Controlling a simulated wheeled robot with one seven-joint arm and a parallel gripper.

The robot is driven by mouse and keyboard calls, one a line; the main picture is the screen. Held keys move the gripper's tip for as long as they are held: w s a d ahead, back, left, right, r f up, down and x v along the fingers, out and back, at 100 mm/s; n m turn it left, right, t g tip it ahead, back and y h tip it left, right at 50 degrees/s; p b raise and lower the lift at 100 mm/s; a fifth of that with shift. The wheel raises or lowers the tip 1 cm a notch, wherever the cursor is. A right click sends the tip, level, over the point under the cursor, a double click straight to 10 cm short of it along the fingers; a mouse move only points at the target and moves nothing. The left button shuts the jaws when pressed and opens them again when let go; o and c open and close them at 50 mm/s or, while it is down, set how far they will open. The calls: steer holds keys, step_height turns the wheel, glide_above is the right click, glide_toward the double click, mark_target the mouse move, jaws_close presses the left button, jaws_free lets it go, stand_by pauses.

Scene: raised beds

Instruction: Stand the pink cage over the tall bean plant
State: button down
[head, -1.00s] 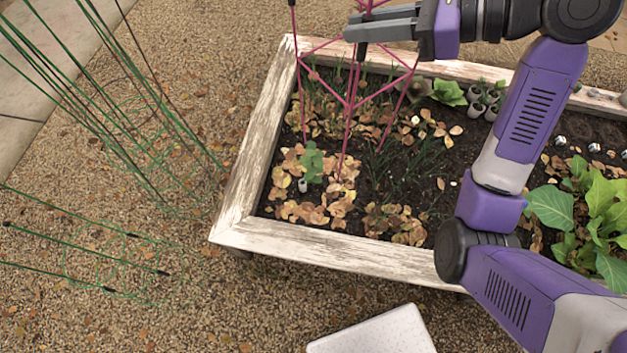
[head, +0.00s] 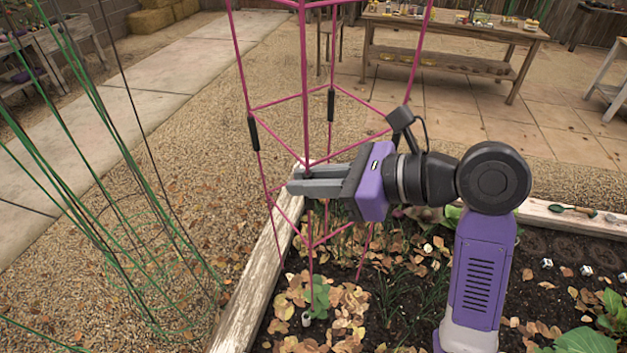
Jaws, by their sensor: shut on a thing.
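The pink cage (head: 304,90) is a tall wire frame with black sleeves on its legs, and its top runs out of the picture. My gripper (head: 300,180) is shut on the cage's near upright and holds it roughly upright over the left part of the bed. A green leafy plant (head: 318,292), which may be the bean plant, stands among dry leaves in the near left part of the bed, beside a small white object. The cage's near leg ends just above or behind this plant; I cannot tell whether any leg touches soil.
The bed's weathered wooden rim (head: 256,290) runs along the left. Green wire cages (head: 130,235) stand on the gravel to the left. A wooden table (head: 450,30) with pots stands behind.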

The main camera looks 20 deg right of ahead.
step_height(320, 180, down, 37)
steer(key=b, duration=0.8)
steer(key=shift+w+r, duration=0.15)
stand_by(1.4)
steer(key=shift+f, duration=0.65)
stand_by(0.8)
steer(key=c, duration=1.3)
jaws_free()
